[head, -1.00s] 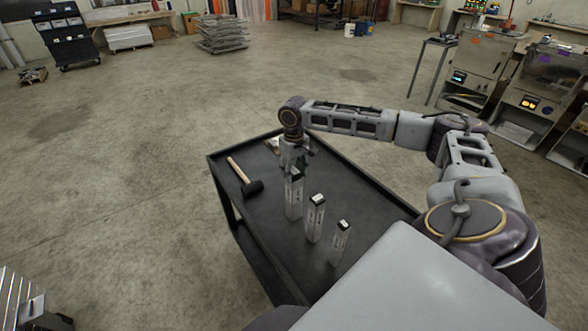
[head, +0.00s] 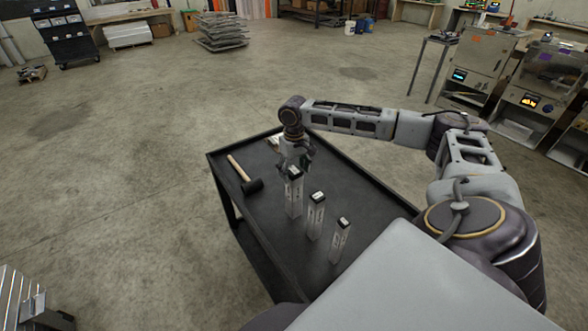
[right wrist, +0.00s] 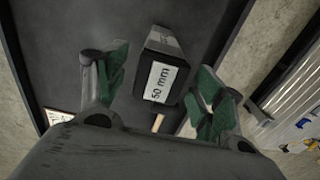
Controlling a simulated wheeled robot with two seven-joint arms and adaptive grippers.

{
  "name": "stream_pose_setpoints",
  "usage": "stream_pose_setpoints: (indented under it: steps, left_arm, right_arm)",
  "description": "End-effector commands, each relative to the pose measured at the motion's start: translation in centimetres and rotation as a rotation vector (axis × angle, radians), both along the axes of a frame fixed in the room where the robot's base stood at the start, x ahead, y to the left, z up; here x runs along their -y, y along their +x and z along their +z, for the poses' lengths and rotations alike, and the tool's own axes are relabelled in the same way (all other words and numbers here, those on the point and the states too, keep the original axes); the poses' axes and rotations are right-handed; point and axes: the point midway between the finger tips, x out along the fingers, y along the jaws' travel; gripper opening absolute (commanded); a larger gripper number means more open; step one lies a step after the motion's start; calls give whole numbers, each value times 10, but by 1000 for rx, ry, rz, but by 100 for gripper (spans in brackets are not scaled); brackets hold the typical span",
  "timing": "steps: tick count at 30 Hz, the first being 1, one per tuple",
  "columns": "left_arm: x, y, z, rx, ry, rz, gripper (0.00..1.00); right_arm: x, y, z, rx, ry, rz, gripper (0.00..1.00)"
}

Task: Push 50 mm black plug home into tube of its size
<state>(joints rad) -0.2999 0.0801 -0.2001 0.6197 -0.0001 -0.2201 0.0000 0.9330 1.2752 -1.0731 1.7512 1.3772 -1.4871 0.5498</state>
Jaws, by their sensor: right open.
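Three upright silver square tubes with black tops stand on a black cart (head: 335,175). The tallest tube (head: 294,198) is farthest back; the middle tube (head: 315,222) and the smallest tube (head: 339,245) stand nearer. The black plug (head: 293,173) sits at the tallest tube's top. In the right wrist view a dark block end (right wrist: 163,75) bears a white "50 mm" label; how deep the plug sits I cannot tell. My right gripper (head: 295,160) is just above that tube. Its green-padded fingers (right wrist: 160,95) are open either side of the block, apart from it. My left gripper is not in view.
A mallet (head: 243,174) with a wooden handle and black head lies on the cart left of the tubes. A small pale item (head: 275,141) lies near the back edge. The cart has a raised rim. Steel machines (head: 485,70) stand back right; floor beyond the cart is clear.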

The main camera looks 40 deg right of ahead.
Motion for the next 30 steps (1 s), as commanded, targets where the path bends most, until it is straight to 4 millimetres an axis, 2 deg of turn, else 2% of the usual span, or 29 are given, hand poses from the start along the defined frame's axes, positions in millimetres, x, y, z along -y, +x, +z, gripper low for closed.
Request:
stream_pose_setpoints:
  steps: [11,17,30]
  left_arm:
    - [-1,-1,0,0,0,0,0]
    - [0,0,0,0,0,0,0]
    - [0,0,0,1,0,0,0]
  right_arm:
    - [0,0,11,1,0,-1,68]
    - [0,0,34,2,1,0,68]
    - [0,1,98,2,1,0,68]
